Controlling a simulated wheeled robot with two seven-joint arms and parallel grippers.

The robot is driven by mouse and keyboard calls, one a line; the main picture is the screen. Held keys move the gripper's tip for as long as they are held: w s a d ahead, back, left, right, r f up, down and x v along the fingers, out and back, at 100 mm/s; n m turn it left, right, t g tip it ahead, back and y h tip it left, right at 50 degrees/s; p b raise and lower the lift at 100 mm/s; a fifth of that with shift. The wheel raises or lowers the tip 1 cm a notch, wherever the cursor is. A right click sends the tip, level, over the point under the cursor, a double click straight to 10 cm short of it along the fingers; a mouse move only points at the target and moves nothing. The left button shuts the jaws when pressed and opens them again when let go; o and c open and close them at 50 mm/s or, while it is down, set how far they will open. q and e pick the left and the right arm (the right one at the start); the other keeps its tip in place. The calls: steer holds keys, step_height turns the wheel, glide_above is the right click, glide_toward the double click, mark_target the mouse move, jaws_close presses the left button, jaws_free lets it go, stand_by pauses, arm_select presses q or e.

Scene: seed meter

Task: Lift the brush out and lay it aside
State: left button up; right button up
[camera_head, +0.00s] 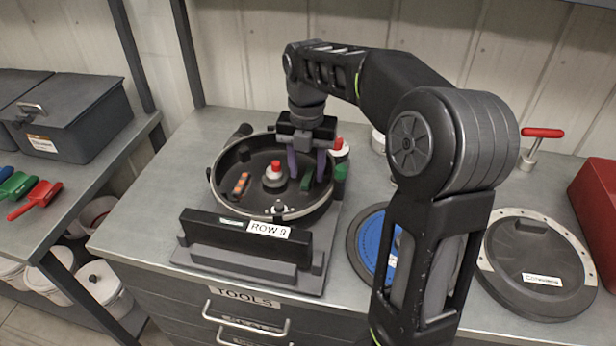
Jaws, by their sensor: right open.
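The round black seed meter housing (222,196) stands open on its base, with a small red-topped hub (275,172) in its middle. My right gripper (307,174) reaches down into the right side of the housing, its two purple fingers open and apart. A small dark green piece (306,183), which looks like the brush, sits low between and below the fingertips. I cannot tell whether the fingers touch it. An orange-striped piece (241,183) lies at the left inside the housing. My left gripper is not in view.
A "ROW 9" block (245,236) stands in front of the housing. A blue disc (370,240) and a black round cover (530,262) lie to the right, with my arm partly in front of the disc. The bench top (150,205) left of the housing is clear.

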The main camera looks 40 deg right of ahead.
steer(key=shift+f, duration=0.7)
steer(key=shift+c, duration=0.2)
jaws_close()
